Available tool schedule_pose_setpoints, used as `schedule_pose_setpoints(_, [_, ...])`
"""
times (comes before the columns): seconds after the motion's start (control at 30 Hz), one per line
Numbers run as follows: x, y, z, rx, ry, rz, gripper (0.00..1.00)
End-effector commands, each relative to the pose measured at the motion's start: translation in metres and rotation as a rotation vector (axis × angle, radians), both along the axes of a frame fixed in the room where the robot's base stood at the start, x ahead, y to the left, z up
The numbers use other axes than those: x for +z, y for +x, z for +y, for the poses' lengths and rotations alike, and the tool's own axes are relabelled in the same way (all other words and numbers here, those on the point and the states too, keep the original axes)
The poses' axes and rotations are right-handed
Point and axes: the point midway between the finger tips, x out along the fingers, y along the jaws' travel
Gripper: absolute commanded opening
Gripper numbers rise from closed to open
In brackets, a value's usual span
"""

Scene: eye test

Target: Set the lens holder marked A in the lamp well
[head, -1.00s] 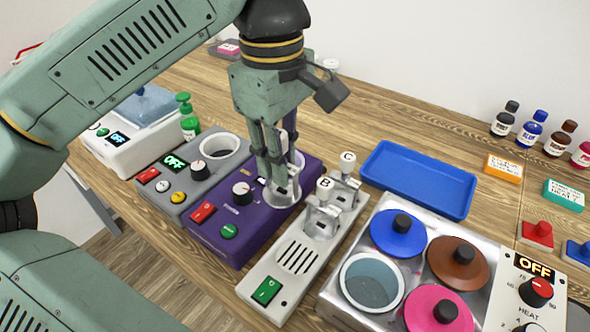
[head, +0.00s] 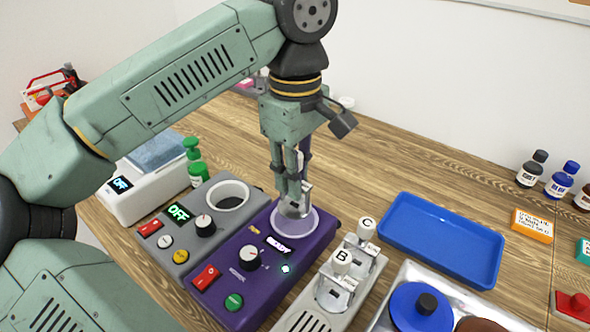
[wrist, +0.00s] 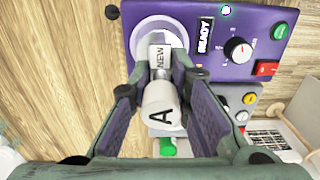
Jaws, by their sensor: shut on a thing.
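My gripper (head: 292,188) is shut on the lens holder marked A (wrist: 160,108), whose white knob with a black A sits between the pads in the wrist view. The holder's metal part carries a label reading NEW. In the head view the holder (head: 297,208) hangs upright at the lamp well (head: 311,228), a pale round opening on the purple lamp unit (head: 225,284). The well shows beyond the holder in the wrist view (wrist: 146,36). I cannot tell whether the holder's lower end touches the well. The unit's display reads READY.
Lens holders B (head: 342,257) and C (head: 366,229) stand on a light grey base to the right. A blue tray (head: 440,235) lies behind them. A grey unit (head: 180,262) with a round well is at left. Bottles (head: 558,184) stand far right.

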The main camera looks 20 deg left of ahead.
Motion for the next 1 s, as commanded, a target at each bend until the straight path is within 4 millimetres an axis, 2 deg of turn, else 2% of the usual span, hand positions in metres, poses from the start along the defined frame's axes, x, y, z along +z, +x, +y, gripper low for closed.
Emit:
schedule_pose_setpoints(0.1, [-0.017,0.0,0.0,-0.001,-0.001,0.0,0.0])
schedule_pose_setpoints(0.6, [-0.066,0.0,0.0,0.001,0.0,0.001,0.0])
schedule_pose_setpoints(0.8, [-0.076,0.0,0.0,0.001,0.0,0.001,0.0])
schedule_pose_setpoints(1.0, [-0.076,0.0,0.0,0.001,0.0,0.001,0.0])
